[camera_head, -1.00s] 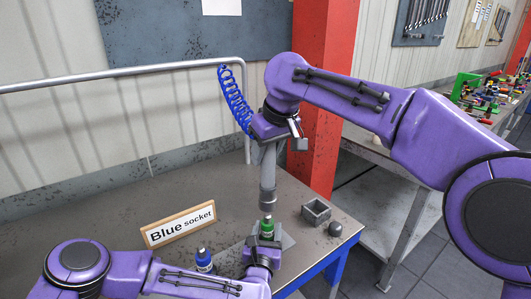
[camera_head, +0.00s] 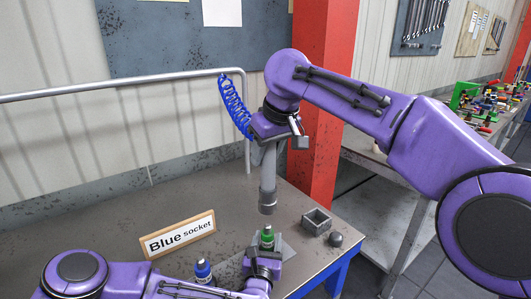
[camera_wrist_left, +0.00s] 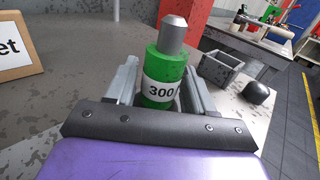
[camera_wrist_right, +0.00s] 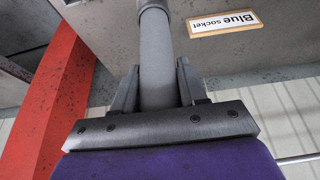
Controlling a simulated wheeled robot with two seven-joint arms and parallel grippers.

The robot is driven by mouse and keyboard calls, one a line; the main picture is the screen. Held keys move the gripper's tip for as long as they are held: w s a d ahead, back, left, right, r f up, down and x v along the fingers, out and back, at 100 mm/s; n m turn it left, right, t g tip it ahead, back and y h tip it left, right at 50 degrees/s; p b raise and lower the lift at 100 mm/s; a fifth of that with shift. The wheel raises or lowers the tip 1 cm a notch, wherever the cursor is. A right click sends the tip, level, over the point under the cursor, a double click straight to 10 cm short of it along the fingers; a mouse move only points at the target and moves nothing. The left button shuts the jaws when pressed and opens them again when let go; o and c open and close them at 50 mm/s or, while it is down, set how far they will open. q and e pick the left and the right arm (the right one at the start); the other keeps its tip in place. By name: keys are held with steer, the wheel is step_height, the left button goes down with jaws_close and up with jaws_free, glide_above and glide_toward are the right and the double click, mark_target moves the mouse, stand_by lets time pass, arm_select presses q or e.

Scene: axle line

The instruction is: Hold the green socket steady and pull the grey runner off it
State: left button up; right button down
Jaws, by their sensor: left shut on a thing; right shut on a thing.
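The green socket (camera_head: 267,238) stands upright near the table's front edge, with a silver tip and a white band reading 300 in the left wrist view (camera_wrist_left: 162,72). My left gripper (camera_head: 264,256) is shut around its lower body; its two fingers flank it in the left wrist view (camera_wrist_left: 160,98). The grey runner (camera_head: 268,190) is a long grey cylinder hanging upright above the socket. A small gap shows between its lower end and the socket's tip. My right gripper (camera_head: 270,143) is shut on the runner's upper part, which also shows in the right wrist view (camera_wrist_right: 157,60).
A blue socket (camera_head: 203,270) stands left of the green one. A "Blue socket" sign (camera_head: 178,235) is behind it. A small grey open box (camera_head: 316,221) and a dark rounded knob (camera_head: 336,240) are at right. A coiled blue hose (camera_head: 235,105) hangs behind my right gripper.

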mark_target(265, 207)
arm_select(q)
steer(key=shift+f, duration=0.1)
arm_select(e)
steer(key=shift+r, duration=0.1)
arm_select(q)
steer(key=o, duration=1.3)
steer(key=shift+o, duration=0.2)
steer(key=shift+r+p, duration=3.45)
steer(key=shift+r, duration=3.65)
arm_select(e)
steer(key=shift+r, duration=3.4)
arm_select(q)
steer(key=shift+a, duration=0.1)
